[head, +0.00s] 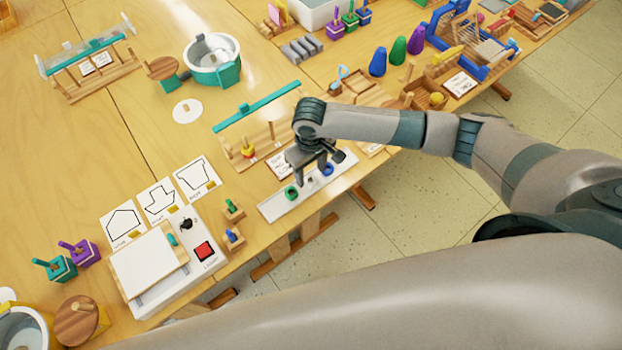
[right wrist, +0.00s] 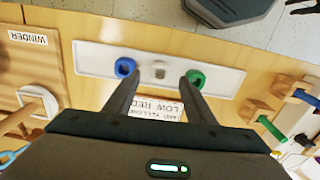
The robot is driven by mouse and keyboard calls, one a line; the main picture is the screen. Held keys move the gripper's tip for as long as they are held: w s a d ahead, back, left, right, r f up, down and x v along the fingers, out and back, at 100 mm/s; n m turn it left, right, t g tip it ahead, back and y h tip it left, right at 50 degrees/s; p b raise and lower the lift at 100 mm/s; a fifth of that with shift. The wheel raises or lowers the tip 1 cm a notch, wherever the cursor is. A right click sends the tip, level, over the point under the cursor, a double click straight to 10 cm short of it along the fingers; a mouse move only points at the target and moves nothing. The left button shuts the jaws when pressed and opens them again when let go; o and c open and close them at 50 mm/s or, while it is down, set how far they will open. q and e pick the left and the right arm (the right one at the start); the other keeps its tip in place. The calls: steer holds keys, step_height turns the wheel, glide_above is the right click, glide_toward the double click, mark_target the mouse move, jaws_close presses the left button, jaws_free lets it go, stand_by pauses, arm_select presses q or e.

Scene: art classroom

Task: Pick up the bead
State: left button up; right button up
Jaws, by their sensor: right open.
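A long white tray (head: 275,209) lies at the near table edge. It holds a green ring-shaped piece (head: 291,193), a blue ring-shaped piece (head: 327,168) and a small grey piece between them, best seen in the right wrist view (right wrist: 159,70). The frames do not show for sure which piece is the bead. My right gripper (head: 311,174) is above the tray, open and empty. In the right wrist view its fingers (right wrist: 160,80) point at the tray, one toward the blue piece (right wrist: 125,67), the other toward the green piece (right wrist: 196,79). My left gripper is not seen.
A printed card (right wrist: 152,107) lies behind the tray. A wooden rack with a teal bar (head: 257,107) stands behind my gripper. Small wooden stands (head: 233,237) and a white light box (head: 203,253) are to the left. Floor lies beyond the near edge.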

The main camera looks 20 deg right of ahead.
mark_target(311, 178)
steer(key=shift+s+f+p, duration=0.1)
steer(key=shift+f+p, duration=0.3)
steer(key=shift+f, duration=1.3)
steer(key=c, duration=1.1)
